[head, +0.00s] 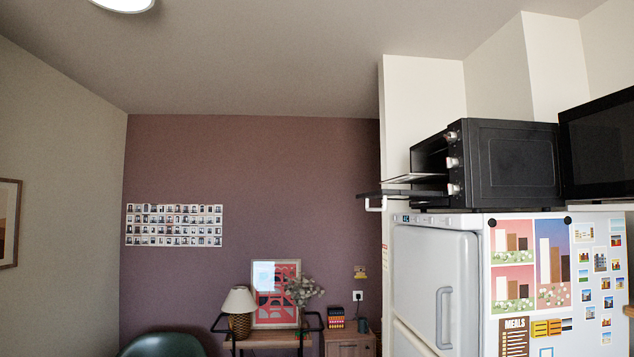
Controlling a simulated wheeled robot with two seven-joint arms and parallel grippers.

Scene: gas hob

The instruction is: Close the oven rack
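A black toaster oven (515,163) stands on top of the white fridge at the right. Its door (400,193) is folded down, with a white handle (375,204) at the outer edge. The oven rack (412,178) shows as a thin light sheet sticking out of the front opening, above the lowered door. The inside of the oven is mostly hidden from this side. Neither of my grippers is in the head view.
The white fridge (437,283) carries the oven, with magnets and pictures on its side. A dark appliance (601,144) stands right of the oven. A lamp (240,312), a cabinet and a green chair (163,345) are low at the back. Space left of the oven door is clear.

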